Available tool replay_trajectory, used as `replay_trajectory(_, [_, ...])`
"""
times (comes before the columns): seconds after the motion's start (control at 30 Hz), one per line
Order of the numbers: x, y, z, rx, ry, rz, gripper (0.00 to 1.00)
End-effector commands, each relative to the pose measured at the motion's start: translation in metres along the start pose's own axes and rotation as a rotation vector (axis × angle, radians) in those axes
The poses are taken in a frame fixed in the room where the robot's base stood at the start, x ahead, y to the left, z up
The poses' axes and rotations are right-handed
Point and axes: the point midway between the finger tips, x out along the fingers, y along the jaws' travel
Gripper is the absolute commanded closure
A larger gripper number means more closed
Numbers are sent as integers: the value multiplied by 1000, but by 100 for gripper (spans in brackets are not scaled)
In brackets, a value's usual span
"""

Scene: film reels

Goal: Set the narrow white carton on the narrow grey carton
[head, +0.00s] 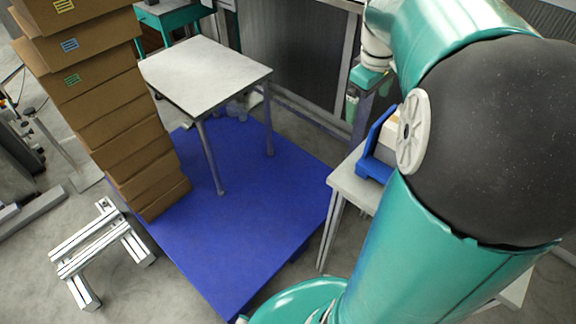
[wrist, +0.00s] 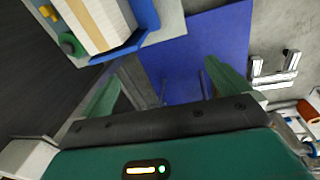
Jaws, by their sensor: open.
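My gripper (wrist: 166,84) shows in the wrist view with its two green fingers spread wide apart and nothing between them. A blue holder (wrist: 146,20) is at the top left of that view, above and left of the fingers and apart from them. Pale, narrow box-like contents (wrist: 108,18) with a tan stripe stand in it, cut off by the top edge. I cannot tell whether these are the white carton, the grey carton or both. In the head view the blue holder (head: 374,166) sits on the right table, and my arm hides most of it.
A tall leaning stack of brown cartons (head: 135,150) stands at the left of a blue platform (head: 235,225). A white-topped table (head: 205,75) stands on the platform, its top bare. The right table (head: 350,187) is mostly hidden. A metal frame (head: 100,250) lies at lower left.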

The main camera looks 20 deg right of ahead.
Motion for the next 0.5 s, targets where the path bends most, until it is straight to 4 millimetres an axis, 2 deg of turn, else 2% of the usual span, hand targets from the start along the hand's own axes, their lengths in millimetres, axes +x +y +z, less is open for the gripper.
replay_trajectory(0.03, [-9,-25,-8,5,8,27,0])
replay_trajectory(0.23, [-32,-104,-18,87,79,96,0])
replay_trajectory(0.5, [-48,-198,-3,208,252,91,0])
